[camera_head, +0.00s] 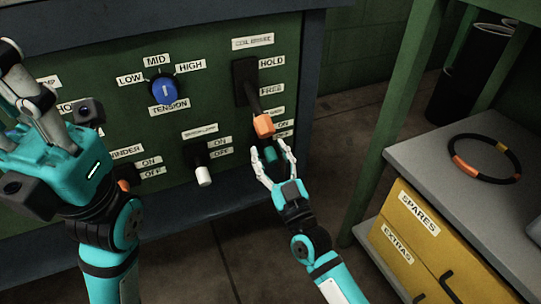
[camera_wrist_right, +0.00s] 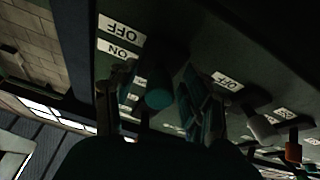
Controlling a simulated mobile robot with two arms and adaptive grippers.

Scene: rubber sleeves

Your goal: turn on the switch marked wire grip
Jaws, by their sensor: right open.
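A teal-tipped switch (camera_head: 269,155) sits low on the right of the green panel, below a partly hidden label ending in "GRIP". Its tip hangs lower than the ON label (camera_head: 284,124) and the OFF label beneath it. My right gripper (camera_head: 271,162) is open, with its fingers on either side of the teal tip. In the right wrist view the teal tip (camera_wrist_right: 160,88) shows between the two fingers; contact cannot be told. My left gripper (camera_head: 30,90) is raised at the left, before the panel; its finger opening is unclear.
The coil brake lever (camera_head: 264,124), with an orange end, juts out just above the right gripper. A white-tipped sensor lamp switch (camera_head: 204,176) and a blue tension knob (camera_head: 164,89) are to the left. A grey bench (camera_head: 430,165) with a ring (camera_head: 486,158) stands right.

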